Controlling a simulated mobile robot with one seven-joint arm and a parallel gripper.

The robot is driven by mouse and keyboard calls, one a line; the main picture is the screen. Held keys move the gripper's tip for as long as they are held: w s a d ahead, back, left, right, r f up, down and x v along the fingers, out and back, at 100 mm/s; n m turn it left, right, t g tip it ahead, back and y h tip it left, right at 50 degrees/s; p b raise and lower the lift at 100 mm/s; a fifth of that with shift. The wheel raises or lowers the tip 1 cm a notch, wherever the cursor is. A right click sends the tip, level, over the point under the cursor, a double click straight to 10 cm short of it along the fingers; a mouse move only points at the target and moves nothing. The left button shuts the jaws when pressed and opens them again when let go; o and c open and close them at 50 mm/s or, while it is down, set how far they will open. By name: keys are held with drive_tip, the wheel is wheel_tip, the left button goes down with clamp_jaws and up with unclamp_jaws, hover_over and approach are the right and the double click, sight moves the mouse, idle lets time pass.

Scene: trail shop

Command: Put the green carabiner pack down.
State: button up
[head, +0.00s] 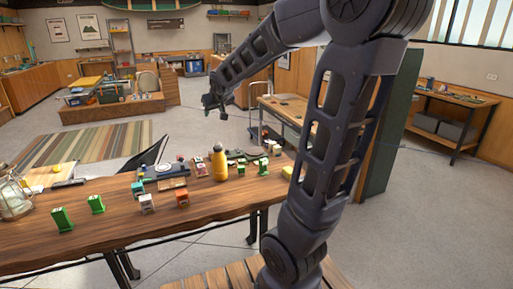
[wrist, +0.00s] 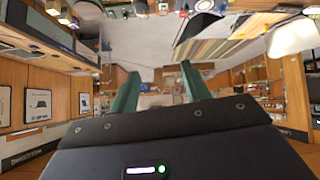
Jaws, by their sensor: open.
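Several green packs stand on the wooden counter: one at the front left (head: 62,219), another just behind it (head: 96,204), and more at the right end, including one near my arm (head: 264,166). I cannot tell which is the green carabiner pack. My gripper (head: 223,114) is raised beyond the counter, well away from these packs. In the wrist view its two green fingers (wrist: 160,84) are spread apart with nothing between them. The wrist picture appears upside down.
A side table (head: 284,107) stands behind my arm.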

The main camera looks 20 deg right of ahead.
drive_tip(key=s+d+f+m+g, duration=0.1)
drive_tip(key=s+d+f+g, duration=0.1)
drive_tip(key=s, duration=1.2)
drive_tip(key=s+d+f+m+g, duration=0.1)
drive_tip(key=s+d+f+g, duration=0.1)
drive_tip(key=s, duration=1.2)
drive_tip(key=shift+s+d+g, duration=0.35)
drive_tip(key=shift+d+g, duration=0.05)
drive_tip(key=shift+d, duration=0.35)
